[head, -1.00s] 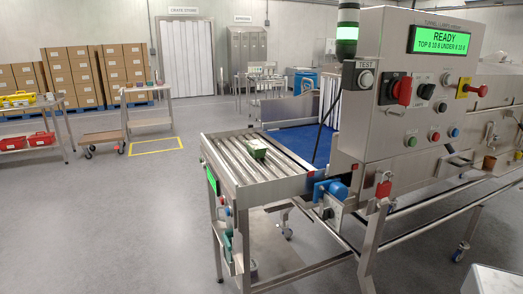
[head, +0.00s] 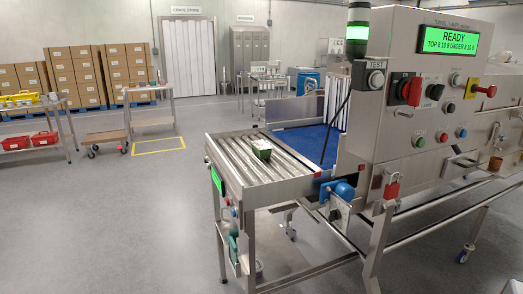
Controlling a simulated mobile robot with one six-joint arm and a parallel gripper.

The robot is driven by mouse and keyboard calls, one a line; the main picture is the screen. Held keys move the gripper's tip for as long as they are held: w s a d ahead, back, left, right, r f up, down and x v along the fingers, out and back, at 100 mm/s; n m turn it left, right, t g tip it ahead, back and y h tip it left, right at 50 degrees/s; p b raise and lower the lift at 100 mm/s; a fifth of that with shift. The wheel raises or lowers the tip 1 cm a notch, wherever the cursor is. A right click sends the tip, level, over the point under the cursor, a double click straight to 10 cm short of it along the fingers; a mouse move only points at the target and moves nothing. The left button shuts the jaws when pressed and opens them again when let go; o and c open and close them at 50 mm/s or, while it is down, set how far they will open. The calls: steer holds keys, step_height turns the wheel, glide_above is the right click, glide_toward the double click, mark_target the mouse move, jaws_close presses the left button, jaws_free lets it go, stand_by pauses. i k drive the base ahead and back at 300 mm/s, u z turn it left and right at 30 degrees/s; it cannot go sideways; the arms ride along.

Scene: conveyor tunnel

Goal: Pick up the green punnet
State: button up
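A small green punnet (head: 261,150) sits on the steel roller table (head: 240,163) at the infeed of the tunnel machine. Its top looks pale or whitish, but it is too small to tell what is in it. It stands near the right side of the rollers, close to the blue belt (head: 305,143). My gripper is not in view.
The control cabinet (head: 428,110) with its READY display stands right of the rollers. A black rod (head: 338,118) slants over the belt. A cart (head: 150,105) and stacked boxes (head: 75,80) stand at the back left. The floor (head: 110,220) left of the rollers is clear.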

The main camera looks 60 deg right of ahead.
mark_target(263, 149)
steer(key=u, duration=0.05)
steer(key=i, duration=1)
steer(key=z, duration=0.05)
